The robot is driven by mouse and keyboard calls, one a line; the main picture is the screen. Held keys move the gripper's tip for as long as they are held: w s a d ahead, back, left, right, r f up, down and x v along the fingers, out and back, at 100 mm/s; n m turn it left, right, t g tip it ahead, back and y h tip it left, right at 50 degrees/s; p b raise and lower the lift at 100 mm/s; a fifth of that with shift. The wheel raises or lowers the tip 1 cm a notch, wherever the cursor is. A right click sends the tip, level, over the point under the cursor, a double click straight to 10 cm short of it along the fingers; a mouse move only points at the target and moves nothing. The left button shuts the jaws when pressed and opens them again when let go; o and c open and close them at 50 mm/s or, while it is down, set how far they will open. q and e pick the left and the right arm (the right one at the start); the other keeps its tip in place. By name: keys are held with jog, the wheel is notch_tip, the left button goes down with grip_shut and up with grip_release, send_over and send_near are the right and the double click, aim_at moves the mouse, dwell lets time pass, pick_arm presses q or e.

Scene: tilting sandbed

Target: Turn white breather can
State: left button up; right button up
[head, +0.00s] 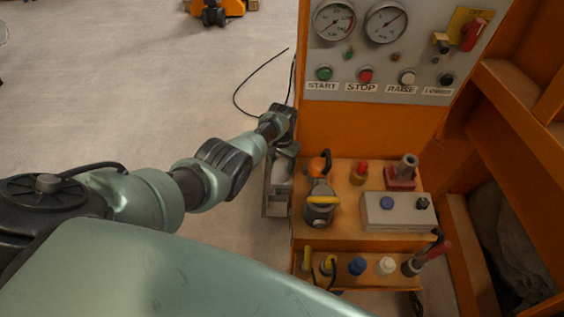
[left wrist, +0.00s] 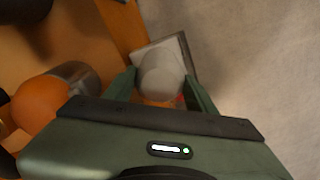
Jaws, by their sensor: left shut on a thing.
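The white breather can (left wrist: 161,75) shows in the left wrist view as a pale round top between two green fingers. It sits in front of a square grey plate at the edge of the orange bench. My left gripper (left wrist: 160,91) is shut on the can, with one finger on each side. In the head view my left gripper (head: 284,150) reaches down at the bench's left side, above a grey bracket (head: 275,200). There the wrist mostly hides the can. My right gripper is not in view.
The orange bench (head: 345,170) carries a yellow-handled grey device (head: 320,200), a grey box (head: 395,212) and a red-based post (head: 403,172). Several coloured caps stand on a lower step. A gauge panel (head: 390,50) rises behind. Open floor lies left; a black cable (head: 248,85) lies there.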

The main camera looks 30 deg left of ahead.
pick_arm(q)
jog(key=shift+n, duration=2.2)
jog(key=o, duration=1.4)
notch_tip(320, 180, up, 7)
jog(key=p, duration=0.4)
jog(key=shift+f, duration=0.1)
jog(key=shift+r, duration=0.5)
